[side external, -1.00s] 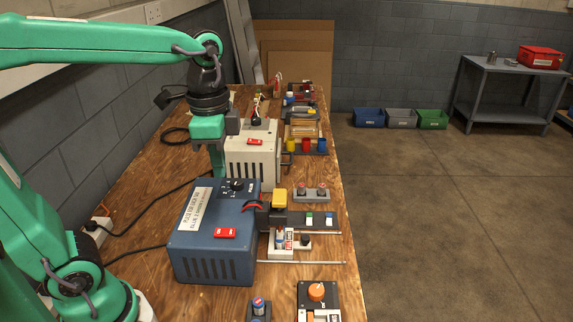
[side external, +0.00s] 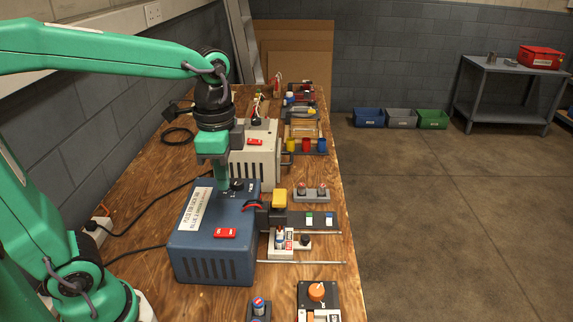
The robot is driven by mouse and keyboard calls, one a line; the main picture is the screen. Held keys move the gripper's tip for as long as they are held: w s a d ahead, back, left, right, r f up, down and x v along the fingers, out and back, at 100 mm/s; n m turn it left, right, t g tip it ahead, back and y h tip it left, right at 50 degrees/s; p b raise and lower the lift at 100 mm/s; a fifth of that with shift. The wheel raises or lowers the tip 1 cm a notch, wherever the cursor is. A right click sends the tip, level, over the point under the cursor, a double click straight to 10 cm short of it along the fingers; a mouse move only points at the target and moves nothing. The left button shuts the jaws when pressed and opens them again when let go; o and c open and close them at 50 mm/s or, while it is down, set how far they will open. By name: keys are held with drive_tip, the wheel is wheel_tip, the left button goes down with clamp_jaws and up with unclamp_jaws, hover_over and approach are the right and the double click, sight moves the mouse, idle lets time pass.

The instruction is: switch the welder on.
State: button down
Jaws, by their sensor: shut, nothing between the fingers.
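A blue box (side external: 215,262) with a white label, dark knobs and a red rocker switch (side external: 225,233) on top stands on the workbench. A cream box (side external: 262,160) behind it also has a red rocker switch (side external: 255,142) on top. No readable label shows me which box is the welder. My gripper (side external: 222,188) is shut and empty, pointing down at the back of the blue box's top, close beside a dark knob (side external: 237,185). Whether its tip touches the box is unclear. The red switch on the blue box is nearer the camera than my gripper.
A black cable (side external: 150,213) runs to a wall-side socket (side external: 97,229).

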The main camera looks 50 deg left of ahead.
sight(228, 231)
wheel_tip(228, 231, down, 11)
drive_tip(key=shift+f, duration=0.1)
idle(0.4)
drive_tip(key=shift+f, duration=0.15)
idle(0.5)
drive_tip(key=shift+s+a, duration=0.1)
drive_tip(key=shift+s, duration=0.05)
drive_tip(key=shift+s+a+r, duration=0.25)
drive_tip(key=shift+s+a, duration=0.1)
drive_tip(key=shift+a, duration=0.05)
drive_tip(key=shift+r, duration=0.1)
idle(0.5)
wheel_tip(228, 231, up, 14)
drive_tip(key=w+d, duration=0.1)
drive_tip(key=shift+w+d, duration=0.15)
drive_tip(key=shift+d, duration=0.05)
idle(0.4)
idle(0.3)
